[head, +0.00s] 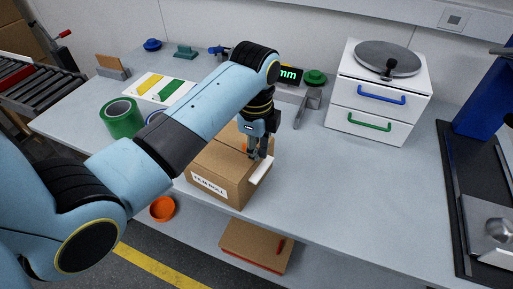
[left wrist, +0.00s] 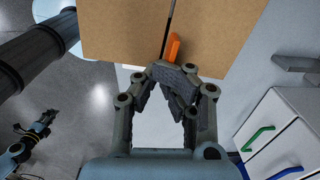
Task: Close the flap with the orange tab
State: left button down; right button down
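The brown cardboard box (head: 218,180), labelled film roll, stands on the grey bench. Its top shows close up in the left wrist view (left wrist: 115,35), with a dark seam between two flaps. The orange tab (left wrist: 173,47) lies along this seam, just beyond my fingertips. My left gripper (head: 258,154) is over the box top, pointing down. In the left wrist view its fingertips (left wrist: 174,76) meet, with nothing seen between them. Contact with the flap cannot be told. My right gripper (left wrist: 47,117) is small and far off in the left wrist view.
A white drawer unit (head: 375,95) with blue and green handles stands at the back right. Green tape (head: 122,118) and a white board (head: 160,88) are left of the box. A dark-matted station (head: 465,215) is at the right. Bench right of the box is clear.

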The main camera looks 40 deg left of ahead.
pick_arm(q)
jog(key=c, duration=2)
grip_release()
jog(key=shift+w, duration=0.1)
jog(key=o, duration=0.5)
jog(key=shift+r, duration=0.1)
